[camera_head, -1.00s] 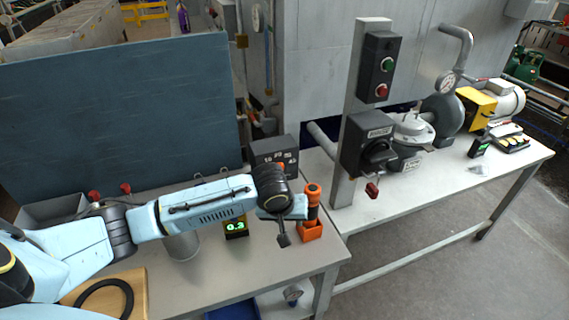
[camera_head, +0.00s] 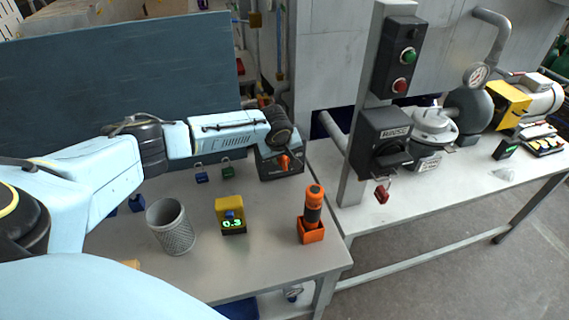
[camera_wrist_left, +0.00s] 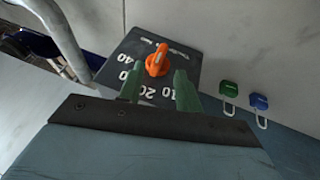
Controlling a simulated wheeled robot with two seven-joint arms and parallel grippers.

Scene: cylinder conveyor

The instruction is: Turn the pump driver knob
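The pump driver knob (camera_head: 284,162) is orange and sits on a dark box (camera_head: 291,174) at the back of the left table. In the left wrist view the knob (camera_wrist_left: 158,60) stands on the dark panel (camera_wrist_left: 128,52) with white numbers around it. My left gripper (camera_wrist_left: 157,78) is open. Its two green fingers point at the panel, with the knob just ahead of and between their tips; I cannot tell whether they touch it. In the head view my left wrist hides the fingers and part of the box. My right gripper is not in view.
A mesh cup (camera_head: 172,228), a yellow meter (camera_head: 231,215) and an orange flashlight in a holder (camera_head: 312,216) stand in front. Green (camera_head: 228,170) and blue (camera_head: 201,174) padlocks lie left of the box. A post with a switch box (camera_head: 380,140) stands to the right.

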